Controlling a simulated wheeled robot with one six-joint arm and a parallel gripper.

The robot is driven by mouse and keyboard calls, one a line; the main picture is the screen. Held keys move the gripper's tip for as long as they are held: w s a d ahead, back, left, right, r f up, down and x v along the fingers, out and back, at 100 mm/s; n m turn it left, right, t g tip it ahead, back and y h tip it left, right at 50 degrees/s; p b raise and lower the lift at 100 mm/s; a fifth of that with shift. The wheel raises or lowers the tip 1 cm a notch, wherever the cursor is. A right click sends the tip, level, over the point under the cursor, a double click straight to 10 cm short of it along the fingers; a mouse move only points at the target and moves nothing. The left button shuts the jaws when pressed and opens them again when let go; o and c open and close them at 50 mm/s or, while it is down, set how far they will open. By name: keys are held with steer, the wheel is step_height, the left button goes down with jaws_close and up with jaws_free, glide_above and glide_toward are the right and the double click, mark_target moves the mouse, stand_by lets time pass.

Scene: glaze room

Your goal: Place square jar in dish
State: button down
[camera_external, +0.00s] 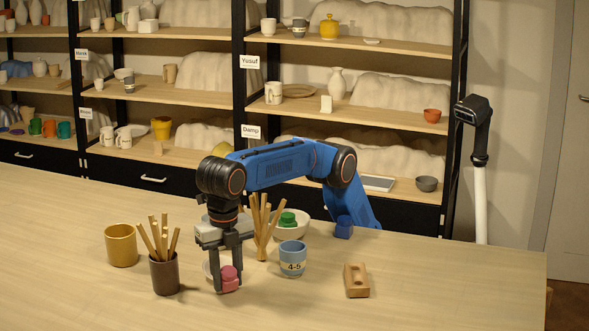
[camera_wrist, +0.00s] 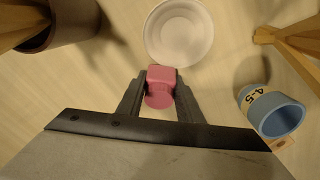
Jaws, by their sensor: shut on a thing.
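The square jar (camera_external: 229,279) is small and pink, with a squarish body and a rounded end. My gripper (camera_external: 228,287) points down and is shut on it, one finger on each side. In the wrist view the jar (camera_wrist: 161,88) sits between the fingertips of my gripper (camera_wrist: 160,92). A round white dish (camera_wrist: 179,32) lies just beyond the jar there, and the jar's edge is close to its rim. In the external view the dish (camera_external: 207,268) is mostly hidden behind my gripper. I cannot tell whether the jar touches the table.
A dark cup of sticks (camera_external: 164,275) and a mustard cup (camera_external: 121,246) stand left. A blue cup marked 4-5 (camera_external: 292,259) and a wooden block (camera_external: 356,281) stand right.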

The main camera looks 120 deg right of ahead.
mark_target(227, 268)
steer(key=c, duration=1.3)
jaws_free()
steer(key=shift+o, duration=0.2)
steer(key=shift+f, duration=0.25)
step_height(227, 268, up, 7)
steer(key=shift+w+f, duration=0.1)
steer(key=shift+f, duration=0.05)
steer(key=shift+o, duration=0.5)
steer(key=shift+r, duration=0.5)
